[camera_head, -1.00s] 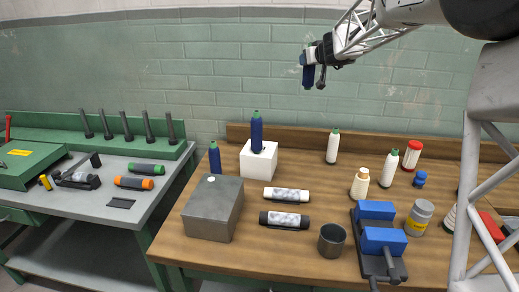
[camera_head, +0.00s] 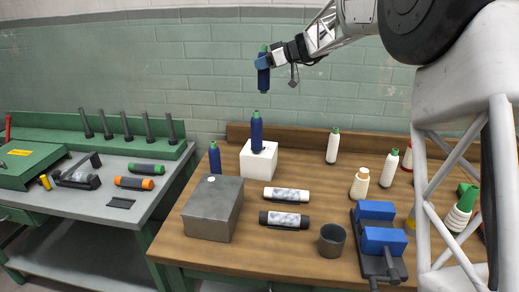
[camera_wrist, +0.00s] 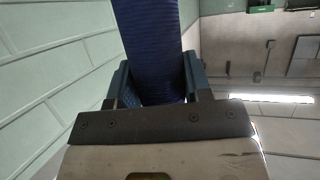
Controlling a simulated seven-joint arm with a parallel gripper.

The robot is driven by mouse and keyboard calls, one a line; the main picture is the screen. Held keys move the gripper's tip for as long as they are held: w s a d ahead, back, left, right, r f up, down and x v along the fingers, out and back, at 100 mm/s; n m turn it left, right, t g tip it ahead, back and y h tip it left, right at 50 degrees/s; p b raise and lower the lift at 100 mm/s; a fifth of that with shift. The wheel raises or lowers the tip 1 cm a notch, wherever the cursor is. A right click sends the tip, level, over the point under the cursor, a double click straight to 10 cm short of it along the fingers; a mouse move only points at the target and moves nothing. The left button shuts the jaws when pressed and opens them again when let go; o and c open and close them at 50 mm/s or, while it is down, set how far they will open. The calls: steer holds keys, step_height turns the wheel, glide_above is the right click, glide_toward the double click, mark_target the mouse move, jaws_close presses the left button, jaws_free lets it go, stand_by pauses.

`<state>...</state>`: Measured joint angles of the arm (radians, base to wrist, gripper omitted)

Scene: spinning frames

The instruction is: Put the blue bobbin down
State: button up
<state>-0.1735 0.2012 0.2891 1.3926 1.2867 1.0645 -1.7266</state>
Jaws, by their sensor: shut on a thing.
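My gripper (camera_head: 264,62) is shut on a blue bobbin (camera_head: 263,78) with a green top and holds it upright in the air, above the back of the wooden table. In the wrist view the blue bobbin (camera_wrist: 150,45) sits between the two fingers (camera_wrist: 155,85); its ends are out of that view. A second blue bobbin (camera_head: 257,133) stands upright on a white block (camera_head: 265,165), below the held one. A third blue bobbin (camera_head: 215,159) stands on the table behind the grey metal box.
Several upright pegs (camera_head: 127,126) stand on the left bench.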

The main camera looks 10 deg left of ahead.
mark_target(266, 92)
steer(key=shift+s+a+n+g, duration=0.15)
steer(key=shift+a+n+g, duration=0.1)
steer(key=shift+n+g, duration=0.05)
step_height(266, 92, down, 11)
steer(key=shift+f, duration=0.15)
stand_by(0.3)
steer(key=shift+f, duration=2.35)
steer(key=shift+f, duration=2.5)
steer(key=shift+f, duration=0.15)
steer(key=o, duration=0.7)
